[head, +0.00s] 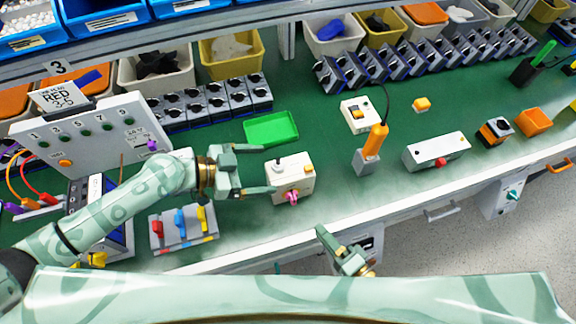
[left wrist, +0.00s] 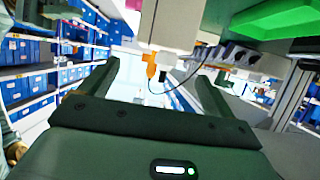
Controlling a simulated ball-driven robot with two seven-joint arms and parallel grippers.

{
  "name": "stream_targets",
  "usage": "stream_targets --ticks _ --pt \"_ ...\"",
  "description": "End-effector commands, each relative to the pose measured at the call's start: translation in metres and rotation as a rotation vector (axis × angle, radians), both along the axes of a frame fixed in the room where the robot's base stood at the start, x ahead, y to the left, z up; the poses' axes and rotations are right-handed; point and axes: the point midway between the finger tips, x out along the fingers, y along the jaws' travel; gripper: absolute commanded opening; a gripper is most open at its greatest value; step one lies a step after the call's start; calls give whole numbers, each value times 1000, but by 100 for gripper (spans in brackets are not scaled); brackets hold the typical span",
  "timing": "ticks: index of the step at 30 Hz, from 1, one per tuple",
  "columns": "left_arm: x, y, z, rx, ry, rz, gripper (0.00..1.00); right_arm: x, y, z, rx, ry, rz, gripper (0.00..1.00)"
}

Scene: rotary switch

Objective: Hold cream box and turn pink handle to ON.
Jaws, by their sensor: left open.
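The cream box (head: 290,174) stands on the green bench top near its front edge. A pink handle (head: 292,197) is on its front face; its exact setting is too small to read. My left gripper (head: 266,169) is open, coming from the left, with its fingertips at the box's left side, one towards the back and one towards the front. In the left wrist view the cream box (left wrist: 172,22) shows ahead between the open fingers (left wrist: 157,72), with an orange part below it. My right gripper (head: 342,250) is at the bench's front edge, right of and below the box; its jaw gap is unclear.
A green tray (head: 271,128) lies behind the box. A colored-switch panel (head: 184,229) lies front left.

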Motion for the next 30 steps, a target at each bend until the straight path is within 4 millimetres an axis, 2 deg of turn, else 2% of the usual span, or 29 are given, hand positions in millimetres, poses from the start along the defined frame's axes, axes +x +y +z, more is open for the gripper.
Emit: stream_targets --ticks 3,10,15,23,27,29,30 --pt "8 -25 -10 -2 0 0 89 0 0 0 0 0 0 36" --pt "18 -56 -24 -1 0 0 89 0 0 0 -1 -1 0 36" --pt "21 -65 -28 0 0 1 89 0 0 0 -1 -1 0 36" --pt "21 -65 -29 0 0 1 89 0 0 0 -1 -1 0 36" --pt "21 -65 -28 0 0 1 50 0 0 0 -1 -1 0 36" --pt "21 -65 -28 0 0 1 33 0 0 0 -1 0 0 36" --pt "21 -65 -28 0 0 1 29 0 0 0 -1 -1 0 36"
